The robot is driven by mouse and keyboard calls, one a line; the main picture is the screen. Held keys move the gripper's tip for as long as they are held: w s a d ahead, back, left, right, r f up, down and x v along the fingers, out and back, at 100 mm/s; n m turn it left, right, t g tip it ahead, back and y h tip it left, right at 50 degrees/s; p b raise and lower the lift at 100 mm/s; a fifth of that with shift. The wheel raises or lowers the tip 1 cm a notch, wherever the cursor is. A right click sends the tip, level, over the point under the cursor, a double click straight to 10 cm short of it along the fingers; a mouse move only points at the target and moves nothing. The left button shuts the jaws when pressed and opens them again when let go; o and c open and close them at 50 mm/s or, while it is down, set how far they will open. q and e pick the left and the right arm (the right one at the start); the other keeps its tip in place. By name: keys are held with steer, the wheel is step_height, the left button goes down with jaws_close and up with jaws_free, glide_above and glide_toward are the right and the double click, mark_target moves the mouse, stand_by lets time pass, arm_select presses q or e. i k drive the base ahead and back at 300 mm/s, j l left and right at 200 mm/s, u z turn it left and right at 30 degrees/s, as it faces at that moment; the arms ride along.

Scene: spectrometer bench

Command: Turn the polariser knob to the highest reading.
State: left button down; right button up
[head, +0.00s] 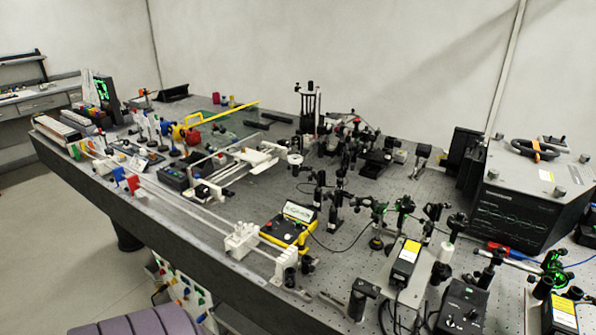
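Neither of my grippers shows in the head view. A yellow-edged meter box (287,232) with a tilted light display plate and a red button stands near the front edge of the optical bench (160,200). Its reading is too small to make out. Many dark optic mounts (335,205) on posts stand behind and to the right of it. I cannot tell which of them carries the polariser knob. A dark box with a knob (462,318) sits at the front right. A black unit with green digits (103,90) stands at the far left.
A large dark instrument (515,210) fills the right side. A long rail with white carriers (241,240) runs along the front edge. Yellow-labelled boxes (404,262) stand at the front right. A purple-grey ribbed object (130,324) is at the bottom left. Open floor lies left.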

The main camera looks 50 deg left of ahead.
mark_target(407, 199)
steer(key=l+u, duration=0.65)
steer(key=j, duration=0.1)
